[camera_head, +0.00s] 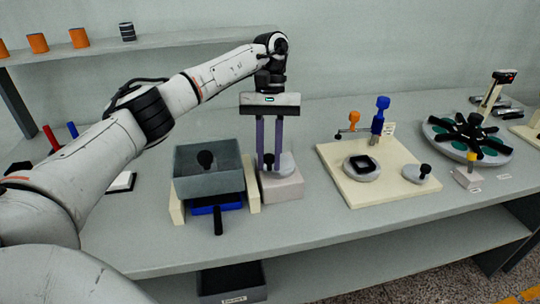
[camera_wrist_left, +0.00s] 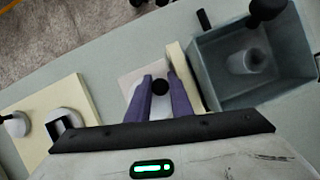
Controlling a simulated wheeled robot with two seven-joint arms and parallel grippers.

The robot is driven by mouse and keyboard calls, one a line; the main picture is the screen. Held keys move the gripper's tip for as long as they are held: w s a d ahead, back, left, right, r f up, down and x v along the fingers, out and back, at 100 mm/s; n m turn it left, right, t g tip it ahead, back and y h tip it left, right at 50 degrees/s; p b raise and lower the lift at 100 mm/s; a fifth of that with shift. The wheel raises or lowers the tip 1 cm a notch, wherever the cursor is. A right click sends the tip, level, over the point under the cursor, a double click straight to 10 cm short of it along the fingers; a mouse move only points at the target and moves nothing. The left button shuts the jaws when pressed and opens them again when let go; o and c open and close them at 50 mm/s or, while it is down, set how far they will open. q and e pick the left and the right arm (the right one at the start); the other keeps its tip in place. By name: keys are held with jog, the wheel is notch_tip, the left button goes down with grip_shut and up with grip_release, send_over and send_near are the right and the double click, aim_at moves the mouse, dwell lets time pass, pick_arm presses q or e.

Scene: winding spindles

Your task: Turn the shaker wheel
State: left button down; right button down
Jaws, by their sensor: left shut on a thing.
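The shaker wheel (camera_head: 286,165) is a pale grey disc with a black knob, on a light block (camera_head: 283,185) right beside the shaker's grey box (camera_head: 208,178). My left gripper (camera_head: 269,166) reaches down from above, its two purple fingers on either side of the knob. In the left wrist view the black knob (camera_wrist_left: 160,87) sits between the fingers of my left gripper (camera_wrist_left: 160,80), which is shut on it. The fingers hide part of the wheel. The box (camera_wrist_left: 208,65) holds a clear vessel (camera_wrist_left: 246,62) with a black knob above it. My right gripper is not in view.
A cream board (camera_head: 337,178) with a round plate, a knobbed disc and blue and orange clamps lies to the right. A carousel (camera_head: 438,131) stands farther right. A black handle (camera_head: 218,221) sticks out below the box. Orange cups stand on the back shelf (camera_head: 165,40).

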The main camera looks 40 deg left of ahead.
pick_arm(q)
jog(key=shift+w, duration=0.1)
dwell(0.3)
jog(key=c, duration=1.6)
grip_release()
jog(key=shift+p+v, duration=1.95)
jog(key=shift+v, duration=3.25)
